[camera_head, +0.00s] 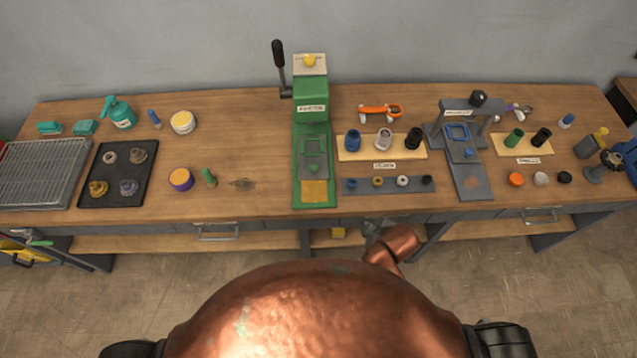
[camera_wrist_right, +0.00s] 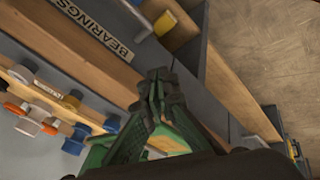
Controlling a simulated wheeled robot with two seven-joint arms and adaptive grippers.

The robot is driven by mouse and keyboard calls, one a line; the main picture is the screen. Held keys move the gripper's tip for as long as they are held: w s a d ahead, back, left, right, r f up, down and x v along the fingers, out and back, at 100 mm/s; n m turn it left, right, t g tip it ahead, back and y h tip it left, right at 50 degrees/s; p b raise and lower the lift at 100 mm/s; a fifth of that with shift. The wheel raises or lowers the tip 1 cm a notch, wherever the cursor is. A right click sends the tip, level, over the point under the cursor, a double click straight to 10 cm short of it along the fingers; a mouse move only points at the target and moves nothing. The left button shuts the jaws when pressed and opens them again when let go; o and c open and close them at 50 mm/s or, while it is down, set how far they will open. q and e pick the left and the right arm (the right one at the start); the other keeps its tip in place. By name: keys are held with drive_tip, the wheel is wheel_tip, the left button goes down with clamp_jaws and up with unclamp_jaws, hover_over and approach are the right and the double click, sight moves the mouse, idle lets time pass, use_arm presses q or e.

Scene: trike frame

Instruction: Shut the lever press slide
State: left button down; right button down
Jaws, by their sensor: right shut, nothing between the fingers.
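The lever press (camera_head: 313,125) is green and stands at the middle of the bench, with a black-knobbed lever (camera_head: 279,65) raised at its left. Its slide (camera_head: 313,165) is a grey plate with a green square frame, lying on the green base in front of the press column. A yellow patch shows on the base nearest the front edge. My right gripper (camera_head: 372,229) is just in front of the bench edge, right of and apart from the press. In the right wrist view, its dark fingertips (camera_wrist_right: 158,95) are together and empty. My left gripper is not in view.
A second, grey press (camera_head: 463,150) with a blue-framed plate stands to the right. Between the presses are a tray with several cylinders (camera_head: 383,140) and a grey strip of rings (camera_head: 390,186). Drawers (camera_head: 218,230) run below the front edge. The wood left of the green press is mostly clear.

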drive_tip(key=w+a+r+n+t, duration=0.1)
drive_tip(key=w+a+r+n, duration=0.2)
drive_tip(key=a+r+n, duration=0.6)
drive_tip(key=n+t+h+b, duration=0.1)
drive_tip(key=n+t, duration=0.2)
drive_tip(key=n, duration=1.2)
approach(319, 180)
wheel_tip(319, 180, down, 4)
drive_tip(key=shift+w+a+f, duration=0.1)
drive_tip(key=shift+w+f, duration=0.1)
drive_tip(key=shift+w+r, duration=0.1)
drive_tip(key=shift+w, duration=1.8)
